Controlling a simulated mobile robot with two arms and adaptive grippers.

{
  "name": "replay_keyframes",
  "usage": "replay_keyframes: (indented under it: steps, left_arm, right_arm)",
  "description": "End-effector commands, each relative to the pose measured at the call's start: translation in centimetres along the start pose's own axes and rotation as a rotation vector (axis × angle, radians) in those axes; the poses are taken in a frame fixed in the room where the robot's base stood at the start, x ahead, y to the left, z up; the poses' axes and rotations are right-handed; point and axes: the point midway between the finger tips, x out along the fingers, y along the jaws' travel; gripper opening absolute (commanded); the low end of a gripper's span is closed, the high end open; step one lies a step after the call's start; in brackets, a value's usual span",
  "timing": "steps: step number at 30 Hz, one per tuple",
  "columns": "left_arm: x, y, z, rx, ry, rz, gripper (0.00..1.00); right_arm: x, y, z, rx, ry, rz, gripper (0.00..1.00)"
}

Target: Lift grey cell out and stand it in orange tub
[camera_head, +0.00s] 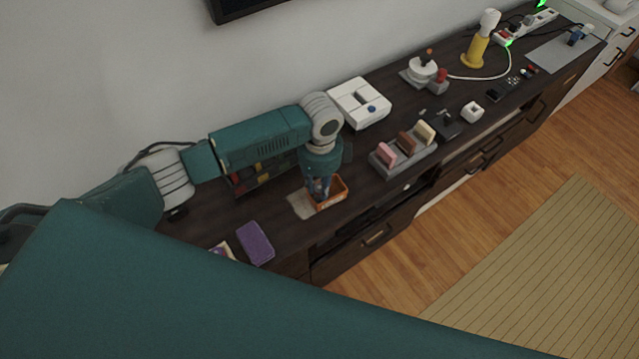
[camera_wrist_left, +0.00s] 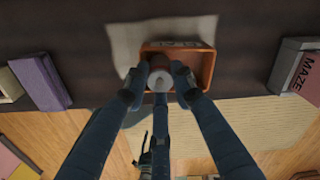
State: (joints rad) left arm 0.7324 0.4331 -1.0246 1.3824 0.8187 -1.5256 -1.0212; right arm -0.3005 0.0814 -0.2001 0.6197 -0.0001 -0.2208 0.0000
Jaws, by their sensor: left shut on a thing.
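The orange tub (camera_head: 344,190) stands on the dark cabinet top near its front edge. It also shows in the wrist view (camera_wrist_left: 208,70). My left gripper (camera_head: 321,196) points down at the tub. In the wrist view its fingers (camera_wrist_left: 160,80) are shut on a short round cell (camera_wrist_left: 160,68), dull grey-brown with a paler end. The cell is at the left part of the tub opening. I cannot tell whether it touches the tub floor. In the head view the fingers hide the cell. My right gripper is out of view.
A pale sheet (camera_head: 300,204) lies by the tub. A purple block (camera_head: 255,243) lies to the left, and a grey holder with coloured blocks (camera_head: 412,158) stands to the right. A rack with coloured items (camera_head: 262,177) is partly behind my arm. A white device (camera_head: 360,102) stands behind.

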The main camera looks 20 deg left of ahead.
Motion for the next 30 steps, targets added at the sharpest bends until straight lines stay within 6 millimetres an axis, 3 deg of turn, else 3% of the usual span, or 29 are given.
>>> replay_keyframes:
  steps: [6,7,10,22,30]
  left_arm:
    - [0.0,0.0,0.0,0.000,0.000,0.000,0.00]
    - [0.0,0.0,0.0,0.000,0.000,0.000,0.27]
    - [0.0,0.0,0.0,0.000,0.000,0.000,0.47]
    - [-0.7,0.0,0.0,0.000,0.000,0.000,0.47]
    - [-5.8,-0.1,0.0,0.002,0.001,-0.004,0.47]
  right_arm:
    - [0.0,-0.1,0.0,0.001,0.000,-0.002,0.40]
    - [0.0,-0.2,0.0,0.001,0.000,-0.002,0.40]
    - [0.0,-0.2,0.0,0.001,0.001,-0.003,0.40]
    - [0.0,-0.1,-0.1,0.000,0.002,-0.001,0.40]
    - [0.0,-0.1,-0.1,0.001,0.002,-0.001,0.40]
